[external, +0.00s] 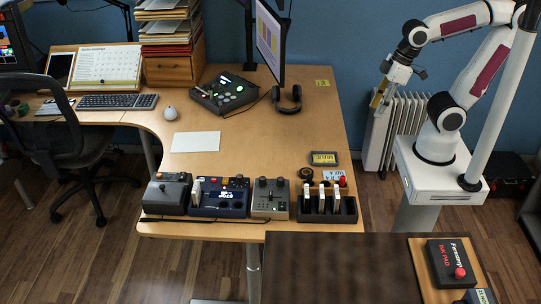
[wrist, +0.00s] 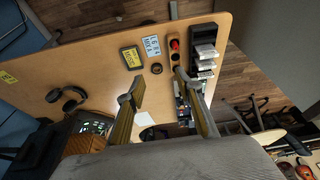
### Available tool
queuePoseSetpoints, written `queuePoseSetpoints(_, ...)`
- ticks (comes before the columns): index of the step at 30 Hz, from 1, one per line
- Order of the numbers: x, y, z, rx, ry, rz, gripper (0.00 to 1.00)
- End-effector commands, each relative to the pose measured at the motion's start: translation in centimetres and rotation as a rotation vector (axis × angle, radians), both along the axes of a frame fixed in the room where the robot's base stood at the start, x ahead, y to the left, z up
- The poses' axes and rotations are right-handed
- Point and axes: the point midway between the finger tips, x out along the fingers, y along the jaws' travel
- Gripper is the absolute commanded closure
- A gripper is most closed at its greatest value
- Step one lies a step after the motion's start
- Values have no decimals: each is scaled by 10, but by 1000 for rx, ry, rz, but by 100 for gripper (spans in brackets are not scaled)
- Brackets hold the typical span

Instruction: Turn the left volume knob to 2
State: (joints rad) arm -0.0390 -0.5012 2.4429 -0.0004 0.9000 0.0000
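No knob is clearly labelled as a volume knob at this size. A grey control box (external: 270,203) near the table's front edge has small dark knobs on its top, but I cannot read their markings. A blue-panelled control box (external: 218,199) and a dark grey box (external: 167,195) stand to its left. My gripper (external: 380,97) is raised in the air right of the table, well apart from these boxes. In the wrist view my gripper (wrist: 158,82) is open and empty, with its two fingers spread above the table. The fingers partly hide the boxes there.
A rack with white switches (external: 347,207) stands right of the grey box. A yellow-labelled box (external: 323,158) and a round black puck (external: 306,173) lie behind it.

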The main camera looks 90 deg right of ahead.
Motion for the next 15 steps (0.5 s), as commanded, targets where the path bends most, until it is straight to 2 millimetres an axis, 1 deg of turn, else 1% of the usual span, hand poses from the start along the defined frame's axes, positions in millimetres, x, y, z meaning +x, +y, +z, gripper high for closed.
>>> queuePoseSetpoints(15,58,12,-25,-18,141,68,65)
